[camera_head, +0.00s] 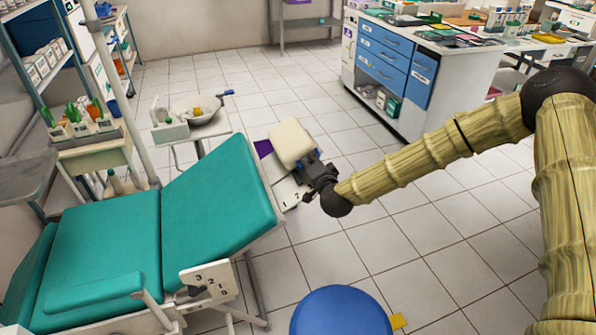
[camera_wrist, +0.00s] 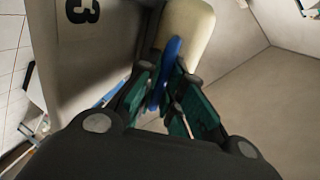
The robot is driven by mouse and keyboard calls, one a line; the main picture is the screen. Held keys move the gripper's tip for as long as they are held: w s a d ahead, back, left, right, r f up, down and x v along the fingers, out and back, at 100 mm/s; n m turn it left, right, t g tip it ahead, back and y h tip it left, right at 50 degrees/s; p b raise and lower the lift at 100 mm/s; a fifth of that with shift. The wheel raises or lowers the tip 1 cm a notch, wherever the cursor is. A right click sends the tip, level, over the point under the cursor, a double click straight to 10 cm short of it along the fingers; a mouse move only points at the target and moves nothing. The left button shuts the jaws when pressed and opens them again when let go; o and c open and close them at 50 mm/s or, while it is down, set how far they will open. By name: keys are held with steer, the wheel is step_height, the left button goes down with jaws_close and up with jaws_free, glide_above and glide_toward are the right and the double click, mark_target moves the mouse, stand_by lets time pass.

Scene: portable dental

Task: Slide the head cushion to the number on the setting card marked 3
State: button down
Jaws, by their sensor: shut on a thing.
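The cream head cushion (camera_head: 292,142) stands beyond the top end of the green dental chair (camera_head: 215,200), above a pale plate (camera_head: 291,192) that shows a 2. My gripper (camera_head: 318,172) is at the cushion's near right side. In the wrist view my gripper (camera_wrist: 168,92) is shut on a blue tab (camera_wrist: 168,62) next to the cream cushion (camera_wrist: 190,25). A large 3 (camera_wrist: 83,11) shows on a grey surface left of the cushion. I cannot make out a separate setting card marked 3.
A side plate numbered 3, 2, 1, 0 (camera_head: 208,283) is on the chair's near side. A blue round stool seat (camera_head: 340,312) stands in front. A basin (camera_head: 202,107) is behind the chair. Blue drawers (camera_head: 385,55) stand at the back. Tiled floor right of the cushion is clear.

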steer(key=shift+w+d+r, duration=0.2)
steer(key=shift+d+r, duration=0.15)
steer(key=shift+d, duration=0.2)
steer(key=shift+w+d+r, duration=0.15)
steer(key=shift+d+r, duration=0.15)
steer(key=shift+d, duration=0.2)
steer(key=c, duration=1.5)
jaws_free()
steer(key=shift+d, duration=0.2)
steer(key=shift+a, duration=0.2)
steer(key=shift+s, duration=0.25)
steer(key=v, duration=1.1)
steer(key=shift+s+d, duration=0.2)
steer(key=shift+s, duration=0.05)
